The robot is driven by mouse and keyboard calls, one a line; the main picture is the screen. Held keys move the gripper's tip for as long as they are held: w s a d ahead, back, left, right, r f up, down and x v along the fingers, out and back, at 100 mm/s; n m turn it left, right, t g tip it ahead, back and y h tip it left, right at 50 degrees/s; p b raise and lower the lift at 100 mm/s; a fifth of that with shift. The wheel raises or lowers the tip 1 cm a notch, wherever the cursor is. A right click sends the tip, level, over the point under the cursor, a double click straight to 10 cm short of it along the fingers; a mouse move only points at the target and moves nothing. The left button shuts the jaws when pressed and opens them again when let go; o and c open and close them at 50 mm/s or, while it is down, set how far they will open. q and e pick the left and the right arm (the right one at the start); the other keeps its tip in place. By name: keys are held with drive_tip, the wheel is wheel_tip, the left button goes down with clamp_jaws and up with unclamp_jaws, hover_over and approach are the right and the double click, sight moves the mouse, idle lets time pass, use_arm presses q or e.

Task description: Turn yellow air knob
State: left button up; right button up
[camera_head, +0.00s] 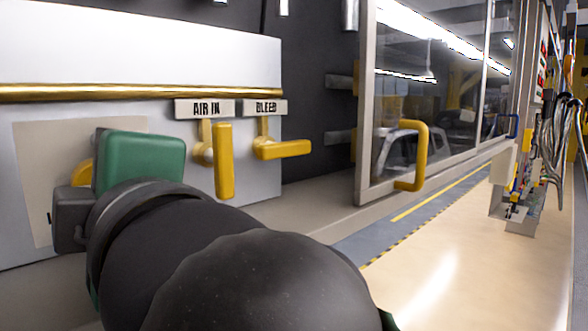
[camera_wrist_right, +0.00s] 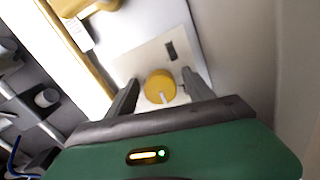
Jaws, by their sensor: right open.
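The yellow knob (camera_wrist_right: 160,86) sits on a pale plate (camera_wrist_right: 150,62) on the wall panel and has a pale line on its face. In the head view only a sliver of the knob (camera_head: 82,173) shows behind my gripper. My right gripper (camera_wrist_right: 160,78) is open, with one finger on each side of the knob. Whether the fingers touch it I cannot tell. My left gripper is not in view.
Right of the gripper, a yellow handle under the AIR IN label (camera_head: 225,160) points down. The yellow handle under BLEED (camera_head: 283,149) lies level. A brass pipe (camera_head: 150,92) crosses the panel above. A framed glass door (camera_head: 430,100) with a yellow handle stands to the right.

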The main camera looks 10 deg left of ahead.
drive_tip(key=shift+w+d, duration=0.15)
drive_tip(key=shift+d, duration=0.05)
drive_tip(key=shift+c, duration=0.2)
drive_tip(key=shift+d, duration=0.2)
drive_tip(key=shift+c, duration=2.5)
drive_tip(key=shift+s+a, duration=0.2)
drive_tip(key=shift+s, duration=0.05)
drive_tip(key=c, duration=0.5)
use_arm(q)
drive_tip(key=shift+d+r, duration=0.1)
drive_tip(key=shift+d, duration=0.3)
use_arm(e)
clamp_jaws()
drive_tip(key=shift+r, duration=0.1)
